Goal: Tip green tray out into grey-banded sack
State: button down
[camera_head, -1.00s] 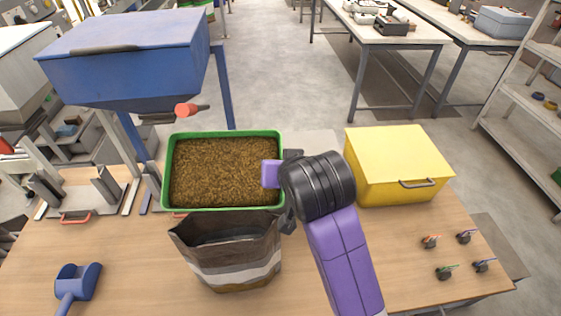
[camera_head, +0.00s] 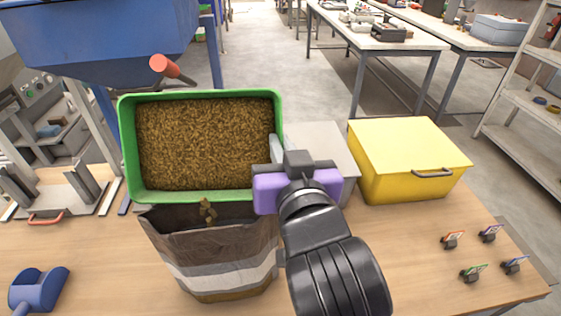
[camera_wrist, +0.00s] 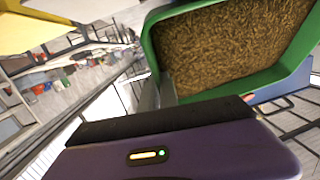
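The green tray (camera_head: 127,150), full of brown pellets (camera_head: 205,145), is tilted toward the sack in the head view. Its near edge is over the sack's back rim, and a few pellets are falling at the sack mouth. The brown sack (camera_head: 215,258) with grey and white bands stands upright and open on the table; its inside is mostly dark.
A yellow bin (camera_head: 405,165) stands right of my gripper on the wooden table (camera_head: 90,270). A blue hopper (camera_head: 100,45) rises at the back left. A blue scoop (camera_head: 38,288) lies front left. Several small clips (camera_head: 472,273) lie front right.

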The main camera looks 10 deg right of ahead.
jog(key=b, duration=0.1)
jog(key=s+t+b, duration=0.1)
jog(key=b, duration=0.1)
jog(key=shift+f+t, duration=0.3)
jog(key=shift+s+a+r+t+b, duration=0.1)
jog(key=shift+s+r+t+b, duration=0.25)
jog(key=shift+b, duration=0.9)
jog(key=shift+w, duration=0.1)
